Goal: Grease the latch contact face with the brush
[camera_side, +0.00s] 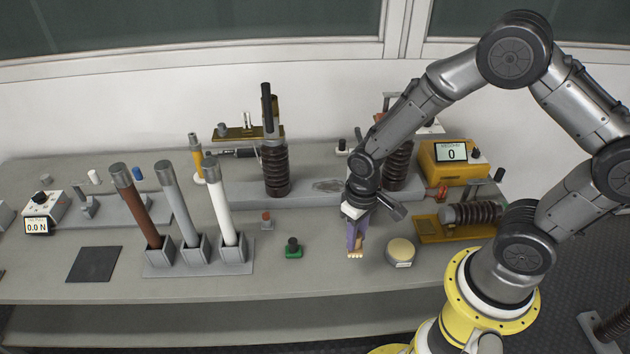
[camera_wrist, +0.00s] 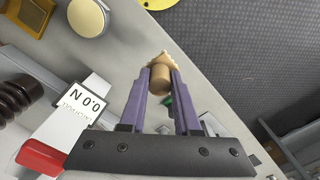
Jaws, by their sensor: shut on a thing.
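My gripper (camera_side: 355,240) is low over the front middle of the bench, pointing down. Its purple fingers are shut on a small brush (camera_wrist: 160,78) with a tan wooden body and pale bristles. In the side view, the brush's pale tip (camera_side: 355,255) shows below the fingers; I cannot tell whether it touches the bench. A round pot with a cream top (camera_side: 401,249), perhaps grease, stands just right of the gripper and also shows in the wrist view (camera_wrist: 87,17). A ribbed brown insulator (camera_side: 275,170) with metal fittings stands behind to the left. The latch contact face cannot be picked out.
Three tubes, brown (camera_side: 140,205), grey (camera_side: 180,205) and white (camera_side: 222,205), stand in grey holders left. A green-based knob (camera_side: 293,248) is left of the gripper. A yellow meter (camera_side: 455,162) and a lying insulator (camera_side: 470,214) are right. The bench front (camera_side: 320,285) is clear.

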